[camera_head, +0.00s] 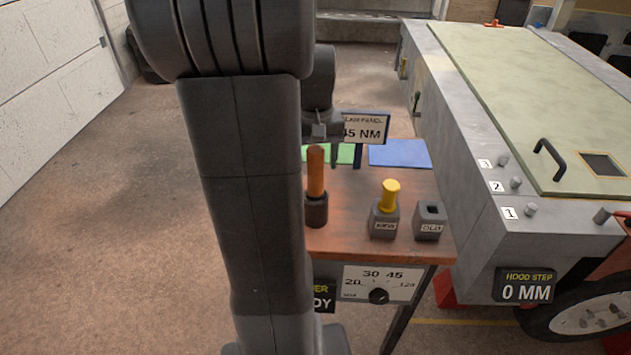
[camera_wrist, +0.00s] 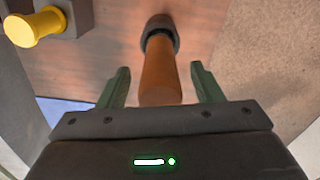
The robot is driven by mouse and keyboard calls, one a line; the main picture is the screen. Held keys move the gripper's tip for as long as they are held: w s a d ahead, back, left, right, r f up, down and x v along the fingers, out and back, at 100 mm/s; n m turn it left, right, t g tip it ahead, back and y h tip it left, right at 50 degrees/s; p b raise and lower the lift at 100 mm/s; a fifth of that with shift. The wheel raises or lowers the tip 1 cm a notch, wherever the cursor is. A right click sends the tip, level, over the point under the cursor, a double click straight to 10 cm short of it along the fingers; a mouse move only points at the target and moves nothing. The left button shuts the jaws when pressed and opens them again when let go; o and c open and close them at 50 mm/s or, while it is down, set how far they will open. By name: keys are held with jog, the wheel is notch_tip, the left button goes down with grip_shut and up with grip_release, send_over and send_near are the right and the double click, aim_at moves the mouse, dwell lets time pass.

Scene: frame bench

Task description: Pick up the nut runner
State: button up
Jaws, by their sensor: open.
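The nut runner, which I take to be the tool with the orange-brown handle (camera_head: 316,172), stands upright in a dark round holder or base (camera_head: 316,209) at the left of the bench. In the wrist view its handle (camera_wrist: 160,75) points toward me, with the dark round part (camera_wrist: 159,30) beyond. My gripper (camera_wrist: 162,83) is open, with one green finger on each side of the handle's near end. A gap shows on both sides, so neither finger touches it. In the head view my arm hides part of the gripper and the bench's left side.
A yellow knobbed piece (camera_head: 390,195) stands in a grey block (camera_head: 384,222), right of the tool. An empty grey block marked OLD (camera_head: 430,222) is beside it. A blue mat (camera_head: 400,153), green mat (camera_head: 345,153) and 45 NM sign (camera_head: 366,130) are behind. A large grey-green panelled body (camera_head: 530,100) borders the right.

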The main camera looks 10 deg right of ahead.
jog(key=shift+c, duration=0.4)
jog(key=c, duration=1.1)
jog(key=shift+r, duration=0.1)
